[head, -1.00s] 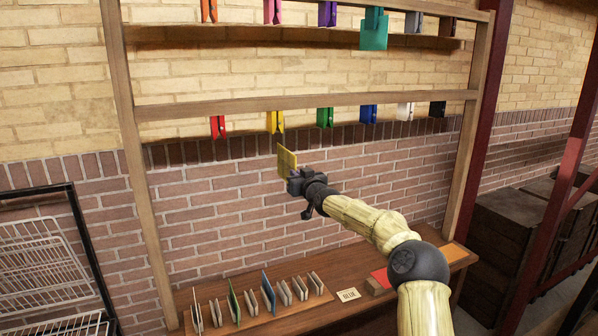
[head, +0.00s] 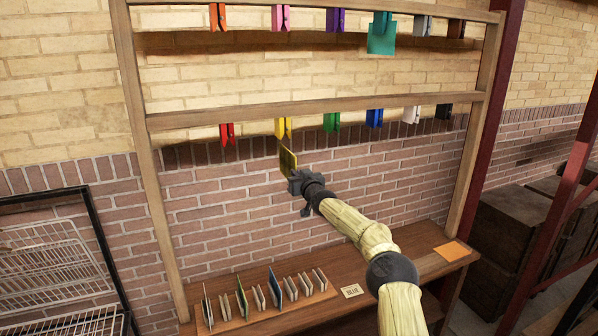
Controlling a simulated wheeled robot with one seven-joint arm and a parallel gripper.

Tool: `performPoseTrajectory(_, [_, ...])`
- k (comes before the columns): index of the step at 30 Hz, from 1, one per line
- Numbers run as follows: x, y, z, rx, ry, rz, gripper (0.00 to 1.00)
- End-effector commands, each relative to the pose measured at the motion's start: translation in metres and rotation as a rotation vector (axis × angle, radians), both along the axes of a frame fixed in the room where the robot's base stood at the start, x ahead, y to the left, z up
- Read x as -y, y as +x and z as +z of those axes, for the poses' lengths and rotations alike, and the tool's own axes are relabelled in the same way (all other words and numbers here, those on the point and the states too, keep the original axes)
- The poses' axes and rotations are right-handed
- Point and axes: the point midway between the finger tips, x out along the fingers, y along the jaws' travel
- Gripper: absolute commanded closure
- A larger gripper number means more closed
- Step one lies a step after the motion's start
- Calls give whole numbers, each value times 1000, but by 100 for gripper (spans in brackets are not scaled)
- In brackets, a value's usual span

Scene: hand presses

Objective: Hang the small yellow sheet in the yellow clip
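The small yellow sheet (head: 288,161) is upright in my gripper (head: 296,178), which is shut on its lower edge. The yellow clip (head: 283,127) hangs from the lower wooden rail, its jaws pointing down. The sheet is just below the clip and a little to its right in the head view, with a small gap showing between them. I cannot tell how far apart they are in depth. No sheet shows in the yellow clip.
A red clip (head: 227,134) and a green clip (head: 331,121) hang either side of the yellow one. A teal sheet (head: 381,40) hangs from the upper rail. Below, a wooden bench (head: 404,268) carries a rack of several upright sheets, a label (head: 352,291) and an orange sheet (head: 452,251).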

Motion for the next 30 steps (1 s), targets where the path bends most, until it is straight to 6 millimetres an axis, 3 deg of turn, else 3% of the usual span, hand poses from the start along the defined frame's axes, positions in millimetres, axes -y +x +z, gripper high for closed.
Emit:
performPoseTrajectory(5, [0, 8, 1, -7, 1, -6, 100])
performPoseTrajectory(16, [0, 8, 25, -4, -1, -5, 100])
performPoseTrajectory(30, [0, 7, 26, -4, 0, -5, 100])
